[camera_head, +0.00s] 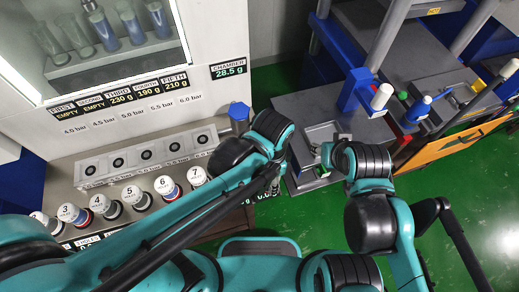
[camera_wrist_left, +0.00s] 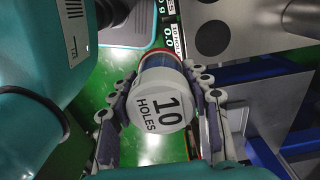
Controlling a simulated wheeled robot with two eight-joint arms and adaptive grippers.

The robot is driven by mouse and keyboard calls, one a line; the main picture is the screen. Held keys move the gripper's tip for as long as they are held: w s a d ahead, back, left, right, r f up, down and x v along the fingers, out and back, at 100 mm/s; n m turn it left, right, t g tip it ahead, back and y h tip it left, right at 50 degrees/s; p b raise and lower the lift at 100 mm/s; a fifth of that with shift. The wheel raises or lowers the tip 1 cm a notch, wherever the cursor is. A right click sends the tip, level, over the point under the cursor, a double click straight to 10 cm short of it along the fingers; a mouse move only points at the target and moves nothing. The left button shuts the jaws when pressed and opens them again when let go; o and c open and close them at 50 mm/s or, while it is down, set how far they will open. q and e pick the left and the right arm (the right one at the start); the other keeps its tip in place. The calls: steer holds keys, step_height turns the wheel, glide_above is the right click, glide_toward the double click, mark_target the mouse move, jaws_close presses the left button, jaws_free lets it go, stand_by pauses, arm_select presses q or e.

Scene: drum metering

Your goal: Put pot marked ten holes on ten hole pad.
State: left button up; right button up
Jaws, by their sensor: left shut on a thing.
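The pot marked 10 HOLES (camera_wrist_left: 160,108) has a white lid with black print and a blue and red body. My left gripper (camera_wrist_left: 162,77) is shut around its sides and its lid faces the wrist camera. A dark round pad (camera_wrist_left: 212,38) lies on a grey surface up and right of the pot. A display beside that pad reads "10 HO" and 0.0, partly cut off. The pot and pad look apart. In the head view my left arm hides the pot. My right gripper (camera_head: 326,154) is near the metal fixture; its jaws are too small to read.
A row of numbered white-lidded pots (camera_head: 132,196) stands along the counter at left, before a block with round ports (camera_head: 146,156). A blue-framed press (camera_head: 358,92) stands right of centre. Green floor shows between.

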arm_select(q)
steer(key=w+f+b, duration=0.1)
steer(key=w+f, duration=0.1)
steer(key=w, duration=0.1)
steer(key=w+a+f+b, duration=0.1)
steer(key=w+f, duration=0.1)
steer(key=w, duration=0.2)
steer(key=w+a+f+b, duration=0.1)
steer(key=w+f, duration=0.2)
steer(key=w, duration=0.1)
steer(key=shift+a, duration=0.25)
steer(key=shift+f+b, duration=0.65)
steer(key=shift+f, duration=1.3)
steer(key=shift+s, duration=0.1)
steer(key=shift+f, duration=0.15)
steer(key=o, duration=1.4)
steer(key=shift+o, duration=0.2)
